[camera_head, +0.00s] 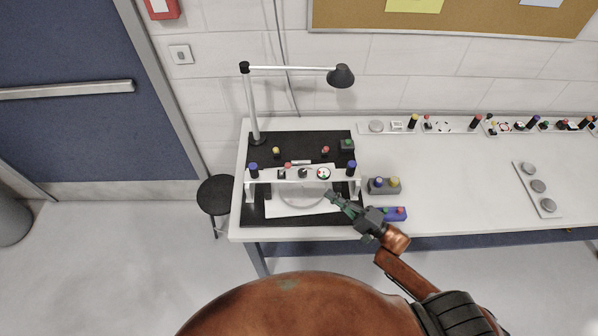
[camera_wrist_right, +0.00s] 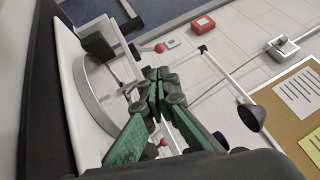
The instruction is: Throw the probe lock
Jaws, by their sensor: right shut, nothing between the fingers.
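The mirror fixture stands on a black mat (camera_head: 262,215) at the left end of the bench. Its white bridge (camera_head: 268,176) spans a pale round disc (camera_head: 303,194) and carries blue-topped knobs, a small dial (camera_head: 323,173) and small levers. A red-tipped part (camera_head: 287,165) stands on the bridge; another red knob (camera_head: 325,150) is behind it. Red balls also show in the right wrist view (camera_wrist_right: 160,47). I cannot tell which part is the probe lock. My right gripper (camera_head: 329,194) is shut and empty, low in front of the bridge's right half, near the disc. The left gripper is out of view.
A desk lamp (camera_head: 341,76) arches over the fixture's back. A grey block with knobs (camera_head: 384,186) and a blue block (camera_head: 396,214) sit right of the mat. A black stool (camera_head: 215,195) stands left.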

